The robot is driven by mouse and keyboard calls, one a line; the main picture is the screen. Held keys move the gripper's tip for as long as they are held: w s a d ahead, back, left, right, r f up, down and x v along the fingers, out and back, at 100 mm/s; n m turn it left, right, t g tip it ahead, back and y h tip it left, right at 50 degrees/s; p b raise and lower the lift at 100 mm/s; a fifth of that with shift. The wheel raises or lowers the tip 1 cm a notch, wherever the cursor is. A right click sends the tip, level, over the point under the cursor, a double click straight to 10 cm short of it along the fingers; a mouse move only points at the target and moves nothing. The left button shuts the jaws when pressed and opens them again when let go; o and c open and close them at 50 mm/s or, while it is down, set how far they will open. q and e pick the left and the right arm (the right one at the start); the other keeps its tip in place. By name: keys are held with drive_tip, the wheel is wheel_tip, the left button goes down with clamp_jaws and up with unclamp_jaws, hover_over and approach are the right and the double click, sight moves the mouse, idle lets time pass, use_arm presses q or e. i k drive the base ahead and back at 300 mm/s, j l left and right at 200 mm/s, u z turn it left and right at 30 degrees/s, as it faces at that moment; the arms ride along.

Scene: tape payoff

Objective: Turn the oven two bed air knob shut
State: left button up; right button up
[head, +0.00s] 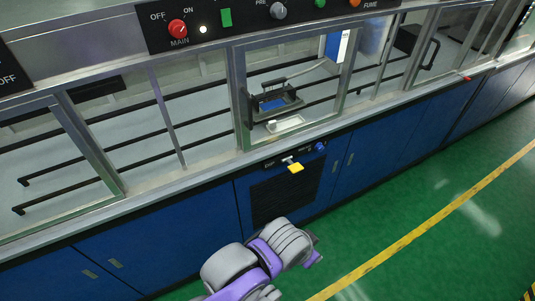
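A small black panel strip at the top of the vented blue cabinet carries a yellow handle (295,168) on a pale stem and a round blue knob (320,146) to its right. The labels there are too small to read, so I cannot tell which is the bed air knob or how it is set. One grey and purple arm of mine rises from the bottom, apparently the left. My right gripper is not in view.
A metal counter edge (215,170) and framed glass windows run above the blue cabinets. A black device (277,103) sits behind the glass. An upper panel has a red MAIN knob (177,28). Open green floor (430,205) with a yellow line lies at right.

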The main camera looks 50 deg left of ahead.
sight(319, 146)
drive_tip(key=u, duration=1.45)
